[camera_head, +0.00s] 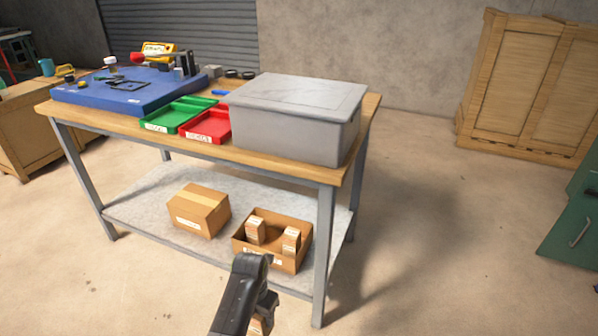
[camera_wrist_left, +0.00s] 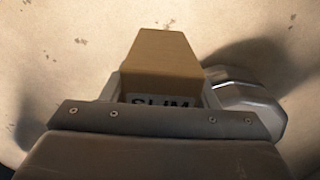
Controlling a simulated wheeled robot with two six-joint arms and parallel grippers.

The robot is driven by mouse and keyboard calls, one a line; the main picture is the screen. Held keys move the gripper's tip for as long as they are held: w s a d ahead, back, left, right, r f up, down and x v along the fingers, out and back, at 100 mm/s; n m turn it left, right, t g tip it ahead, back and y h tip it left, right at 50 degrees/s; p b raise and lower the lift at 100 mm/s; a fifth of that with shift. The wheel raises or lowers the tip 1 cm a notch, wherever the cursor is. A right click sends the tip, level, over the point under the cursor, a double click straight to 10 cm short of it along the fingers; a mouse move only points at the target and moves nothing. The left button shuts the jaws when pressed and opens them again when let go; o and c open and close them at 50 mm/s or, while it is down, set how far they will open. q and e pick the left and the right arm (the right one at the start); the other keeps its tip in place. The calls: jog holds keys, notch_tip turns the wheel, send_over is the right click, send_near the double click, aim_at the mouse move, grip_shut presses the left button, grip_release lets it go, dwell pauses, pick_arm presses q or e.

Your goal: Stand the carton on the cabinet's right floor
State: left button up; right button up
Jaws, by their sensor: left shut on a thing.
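My left gripper (camera_head: 265,303) is at the bottom centre of the head view, in front of the workbench and apart from it. It is shut on a small brown carton (camera_head: 257,326), mostly hidden by the gripper and cut off by the lower edge. In the left wrist view the carton (camera_wrist_left: 162,58) sticks out between the fingers, with a label reading "SLIM" partly covered at its near end. Bare floor lies behind it. A green cabinet-like unit (camera_head: 570,232) with a handle is cut off at the right edge; its inside is not seen. My right gripper is not in view.
The workbench (camera_head: 295,172) carries a grey lidded bin (camera_head: 290,118), red and green trays. Its lower shelf (camera_head: 150,211) holds a closed box (camera_head: 199,211) and an open box (camera_head: 273,258) with small cartons. A wooden crate (camera_head: 525,90) stands back right. Floor right of the bench is clear.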

pick_arm(q)
jog(key=shift+s+r+p, duration=0.3)
jog(key=shift+s+r, duration=0.1)
jog(key=shift+r, duration=0.05)
jog(key=shift+w+r+p, duration=0.3)
jog(key=shift+r+p, duration=0.65)
jog(key=shift+p, duration=0.15)
notch_tip(320, 180, up, 10)
jog(key=p, duration=0.9)
jog(key=shift+f+p, duration=0.1)
jog(key=shift+p, duration=0.2)
notch_tip(320, 180, up, 8)
jog(key=p, duration=0.8)
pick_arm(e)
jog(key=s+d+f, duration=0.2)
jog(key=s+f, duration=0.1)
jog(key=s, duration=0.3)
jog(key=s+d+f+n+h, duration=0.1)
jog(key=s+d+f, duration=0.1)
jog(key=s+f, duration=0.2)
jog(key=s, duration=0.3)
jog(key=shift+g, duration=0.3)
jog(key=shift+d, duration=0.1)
